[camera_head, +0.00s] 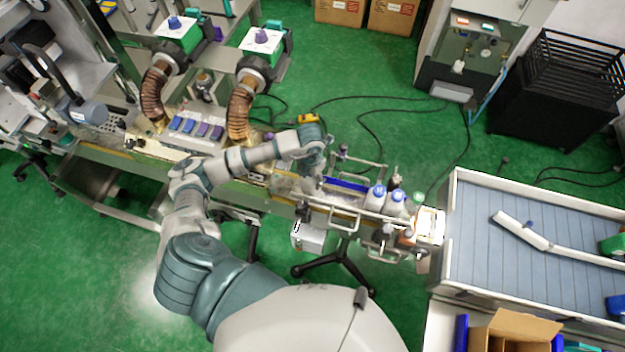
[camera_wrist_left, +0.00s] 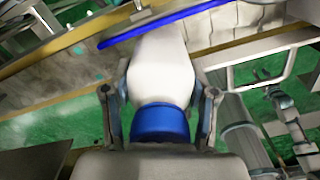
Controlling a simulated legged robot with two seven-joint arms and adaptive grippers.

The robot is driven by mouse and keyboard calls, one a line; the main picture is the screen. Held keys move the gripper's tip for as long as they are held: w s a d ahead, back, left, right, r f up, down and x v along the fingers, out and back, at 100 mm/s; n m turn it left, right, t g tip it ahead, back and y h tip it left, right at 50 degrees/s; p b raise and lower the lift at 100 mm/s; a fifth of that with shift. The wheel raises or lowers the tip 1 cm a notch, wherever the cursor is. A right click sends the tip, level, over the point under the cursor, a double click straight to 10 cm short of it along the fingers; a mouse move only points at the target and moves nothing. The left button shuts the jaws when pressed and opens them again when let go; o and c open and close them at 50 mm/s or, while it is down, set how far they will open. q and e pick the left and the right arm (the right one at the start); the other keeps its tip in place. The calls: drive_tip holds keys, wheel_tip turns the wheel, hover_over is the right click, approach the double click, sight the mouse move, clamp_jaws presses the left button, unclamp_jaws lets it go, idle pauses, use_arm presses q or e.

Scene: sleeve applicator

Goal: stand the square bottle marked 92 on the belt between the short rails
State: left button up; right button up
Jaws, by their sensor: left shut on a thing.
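My left gripper (camera_head: 313,182) hangs over the belt (camera_head: 275,187) at the left end of the metal rails (camera_head: 345,213). In the left wrist view the left gripper (camera_wrist_left: 161,85) is shut on a white bottle (camera_wrist_left: 160,60) with a blue cap (camera_wrist_left: 160,122), one finger on each side. No number can be read on the bottle, and I cannot tell whether its base touches the belt. In the head view it is mostly hidden by the gripper. My right gripper is not in view.
Two white bottles with blue caps (camera_head: 376,197) and a green-capped bottle (camera_head: 417,200) stand farther right along the belt. A blue strip (camera_head: 347,184) runs along the far side, also in the left wrist view (camera_wrist_left: 165,22). A wide grey conveyor (camera_head: 480,225) lies right.

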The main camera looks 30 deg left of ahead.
use_arm(q)
wheel_tip(320, 180, down, 2)
drive_tip(key=shift+f, duration=0.1)
drive_tip(key=o, duration=1.5)
drive_tip(key=shift+c, duration=0.2)
drive_tip(key=shift+r, duration=0.2)
wheel_tip(320, 180, up, 12)
drive_tip(key=shift+f+b, duration=0.1)
drive_tip(key=shift+b, duration=0.8)
